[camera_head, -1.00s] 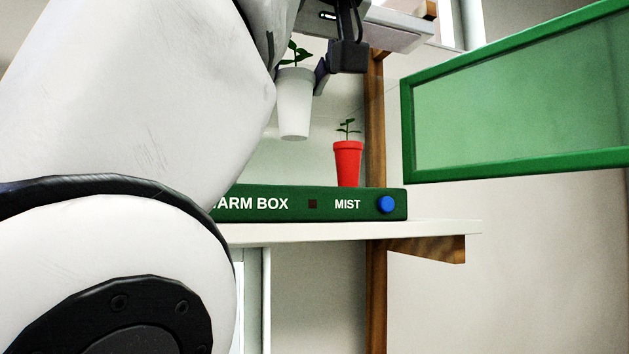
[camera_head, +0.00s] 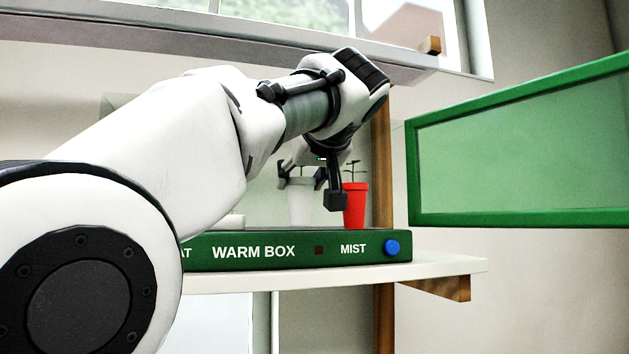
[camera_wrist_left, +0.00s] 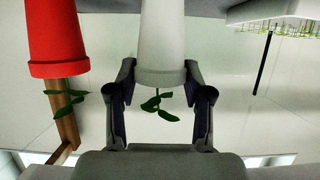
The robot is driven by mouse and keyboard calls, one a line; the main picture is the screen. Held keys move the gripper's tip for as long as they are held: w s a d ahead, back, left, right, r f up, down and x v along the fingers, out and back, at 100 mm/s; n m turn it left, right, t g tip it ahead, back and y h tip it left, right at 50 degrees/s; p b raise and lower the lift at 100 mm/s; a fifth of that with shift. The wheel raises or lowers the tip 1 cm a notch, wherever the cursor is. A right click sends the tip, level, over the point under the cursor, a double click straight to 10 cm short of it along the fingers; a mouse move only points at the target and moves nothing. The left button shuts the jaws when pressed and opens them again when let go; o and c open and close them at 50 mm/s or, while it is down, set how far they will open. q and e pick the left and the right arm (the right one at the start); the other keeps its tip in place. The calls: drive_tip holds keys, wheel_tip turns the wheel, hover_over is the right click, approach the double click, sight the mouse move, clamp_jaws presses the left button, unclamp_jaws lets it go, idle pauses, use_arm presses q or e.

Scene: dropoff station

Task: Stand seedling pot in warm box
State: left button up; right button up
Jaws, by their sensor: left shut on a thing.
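My left gripper (camera_head: 304,176) is shut on a white seedling pot (camera_head: 300,205) inside the warm box (camera_head: 300,251). The pot is upright, and its lower end is close to the box floor behind the green front rail; whether it touches cannot be told. In the left wrist view, which is upside down, the fingers (camera_wrist_left: 160,85) grip both sides of the white pot (camera_wrist_left: 162,40) near its rim, with green leaves beyond the rim. A red pot (camera_head: 355,207) with a seedling stands just right of the white one, partly behind my wrist. My right gripper is out of view.
The green-framed door (camera_head: 520,145) hangs open at the right. A blue MIST button (camera_head: 392,247) is on the front rail. A white tray with sprouts (camera_wrist_left: 275,10) shows in the wrist view. The shelf (camera_head: 440,267) carries the box.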

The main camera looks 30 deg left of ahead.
use_arm(q)
drive_tip(key=shift+a+f, duration=0.2)
drive_tip(key=shift+f, duration=0.05)
drive_tip(key=shift+f, duration=0.15)
drive_tip(key=o, duration=1.2)
drive_tip(key=shift+d, duration=0.15)
drive_tip(key=shift+r, duration=0.3)
drive_tip(key=shift+s+d+r+b, duration=0.15)
drive_tip(key=shift+s+d+b, duration=0.85)
drive_tip(key=shift+b, duration=0.2)
drive_tip(key=v, duration=0.9)
drive_tip(key=shift+r, duration=0.3)
